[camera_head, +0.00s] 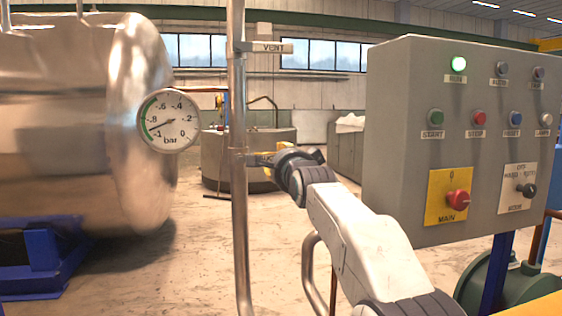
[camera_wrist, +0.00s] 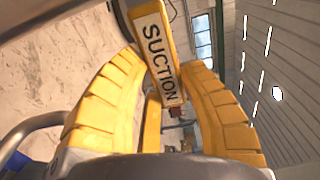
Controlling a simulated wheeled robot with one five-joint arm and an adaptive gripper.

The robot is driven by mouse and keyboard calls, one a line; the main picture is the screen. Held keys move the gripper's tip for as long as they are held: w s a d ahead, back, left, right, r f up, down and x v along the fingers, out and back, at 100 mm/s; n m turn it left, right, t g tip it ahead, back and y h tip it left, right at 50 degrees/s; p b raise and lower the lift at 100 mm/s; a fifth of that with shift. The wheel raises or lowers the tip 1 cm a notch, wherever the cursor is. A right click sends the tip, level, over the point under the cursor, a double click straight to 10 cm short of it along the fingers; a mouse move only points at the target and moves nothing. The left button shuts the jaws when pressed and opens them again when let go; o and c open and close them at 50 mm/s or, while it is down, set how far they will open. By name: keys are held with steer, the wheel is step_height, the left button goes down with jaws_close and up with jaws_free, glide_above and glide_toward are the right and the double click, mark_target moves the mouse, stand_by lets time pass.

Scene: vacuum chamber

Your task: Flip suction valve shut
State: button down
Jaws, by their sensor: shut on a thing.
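The suction valve's yellow handle (camera_wrist: 157,50), marked SUCTION in black letters, runs between my gripper's two fingertips in the wrist view. My gripper (camera_wrist: 160,64) has yellow segmented fingers and is shut on this handle. In the head view my gripper (camera_head: 268,160) is at the vertical metal pipe (camera_head: 238,210), on its right side. There the handle is mostly hidden by the gripper, and the valve body cannot be made out clearly.
A grey control panel (camera_head: 400,160) with buttons and a lit green lamp stands close on the right. A steel tank (camera_head: 85,130) with a round gauge (camera_head: 169,121) is on the left. A bent metal tube (camera_head: 309,270) stands beside my arm.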

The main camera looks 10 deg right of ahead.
steer(key=c, duration=0.7)
jaws_free()
steer(key=shift+a+f, duration=0.1)
steer(key=shift+c, duration=0.2)
steer(key=s, duration=1.2)
